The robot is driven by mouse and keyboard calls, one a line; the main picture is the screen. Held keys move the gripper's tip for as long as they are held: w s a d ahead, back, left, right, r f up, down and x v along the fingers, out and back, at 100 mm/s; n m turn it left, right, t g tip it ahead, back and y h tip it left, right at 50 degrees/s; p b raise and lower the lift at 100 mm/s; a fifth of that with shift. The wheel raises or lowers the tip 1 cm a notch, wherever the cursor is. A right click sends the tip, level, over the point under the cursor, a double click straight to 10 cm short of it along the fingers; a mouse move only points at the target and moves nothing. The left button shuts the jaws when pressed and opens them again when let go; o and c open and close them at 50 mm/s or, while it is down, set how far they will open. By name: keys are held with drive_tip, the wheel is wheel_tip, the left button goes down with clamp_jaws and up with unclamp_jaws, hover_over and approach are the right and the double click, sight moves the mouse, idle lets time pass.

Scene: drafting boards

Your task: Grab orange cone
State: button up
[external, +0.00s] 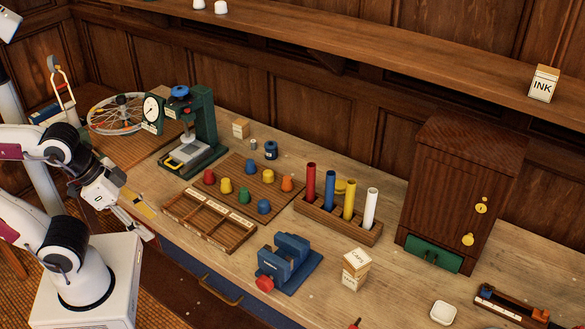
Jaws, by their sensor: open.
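The orange cone (287,184) stands upright on a brown board (283,207), at the right end of the back row of small coloured pieces. A yellow piece (267,175) and a blue piece (250,167) stand to its left, and another blue piece (264,206) stands in front of it. My gripper (137,221) is at the left, near the front edge of the bench, well apart from the cone. It is open, with nothing seen between its fingers.
Red (209,177), yellow and green (242,196) pieces share the board. A compartment tray (212,221) lies in front. A rack of coloured tubes (335,222) is close on the right. A green press (192,138) stands behind left, a blue vise (288,264) in front.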

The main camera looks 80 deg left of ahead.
drive_tip(key=w+a+n+t, duration=0.1)
drive_tip(key=w+a+t, duration=0.15)
drive_tip(key=w, duration=1.05)
drive_tip(key=n+t+y, duration=0.4)
drive_tip(key=n+y, duration=0.1)
drive_tip(key=y, duration=0.2)
approach(286, 179)
drive_tip(key=x, duration=0.3)
drive_tip(key=shift+r, duration=0.2)
drive_tip(key=shift+w, duration=0.15)
drive_tip(key=shift+x, duration=1.2)
drive_tip(key=shift+f+g, duration=0.2)
drive_tip(key=shift+g, duration=0.05)
